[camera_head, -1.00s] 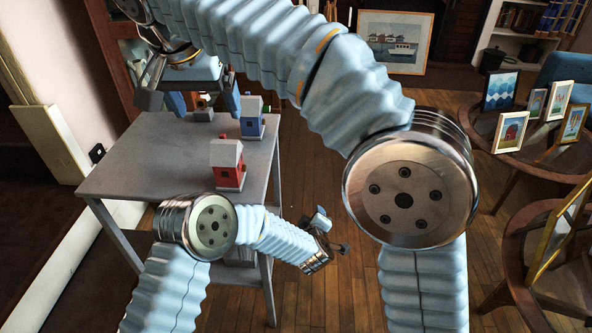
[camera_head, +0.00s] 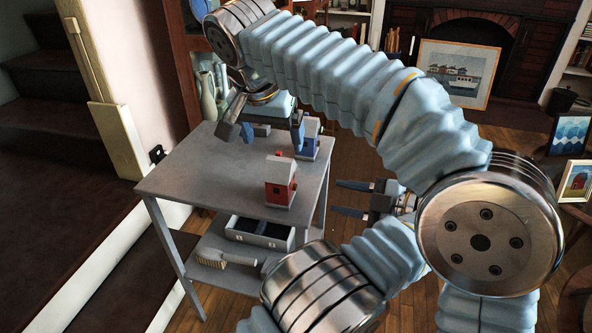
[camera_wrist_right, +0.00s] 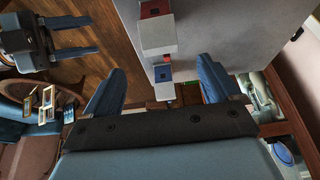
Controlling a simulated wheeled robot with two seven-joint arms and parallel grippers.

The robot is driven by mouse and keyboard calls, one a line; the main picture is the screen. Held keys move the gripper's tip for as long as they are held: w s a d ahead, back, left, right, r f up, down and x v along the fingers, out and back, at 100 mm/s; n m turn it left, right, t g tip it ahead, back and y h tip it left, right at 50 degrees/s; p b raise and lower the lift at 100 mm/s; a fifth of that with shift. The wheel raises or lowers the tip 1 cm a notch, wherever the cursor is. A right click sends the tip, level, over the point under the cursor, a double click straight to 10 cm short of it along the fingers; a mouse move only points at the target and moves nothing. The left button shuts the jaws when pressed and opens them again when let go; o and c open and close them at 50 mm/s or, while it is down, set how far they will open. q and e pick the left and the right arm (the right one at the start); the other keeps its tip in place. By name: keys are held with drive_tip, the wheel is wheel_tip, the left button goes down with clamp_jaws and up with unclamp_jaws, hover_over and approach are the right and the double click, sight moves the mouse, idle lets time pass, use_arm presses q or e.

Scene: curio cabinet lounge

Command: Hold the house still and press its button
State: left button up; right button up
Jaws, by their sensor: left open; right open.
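A red house (camera_head: 280,182) with a grey roof stands upright near the right front of the grey table (camera_head: 212,165). A blue house (camera_head: 308,142) stands behind it near the right edge. My right gripper (camera_head: 267,138) is open over the back of the table, its fingers pointing down. In the right wrist view, the blue house (camera_wrist_right: 163,71) appears between its spread fingers, apart from them, with the red house (camera_wrist_right: 155,10) beyond. My left gripper (camera_head: 335,197) is open and empty, right of the table, fingers pointing left toward the red house. I cannot make out which part is a button.
A drawer-like tray (camera_head: 260,233) and a brush (camera_head: 224,259) sit on the shelf below the tabletop. Stairs (camera_head: 45,190) rise at left. Framed pictures (camera_head: 577,180) stand on a side table at right. The left front of the tabletop is clear.

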sight(279, 160)
drive_tip(key=x, duration=1)
drive_tip(key=shift+w+f, duration=0.1)
drive_tip(key=shift+f, duration=0.05)
drive_tip(key=c, duration=1.5)
use_arm(q)
clamp_jaws()
drive_tip(key=shift+w, duration=0.1)
idle(1.4)
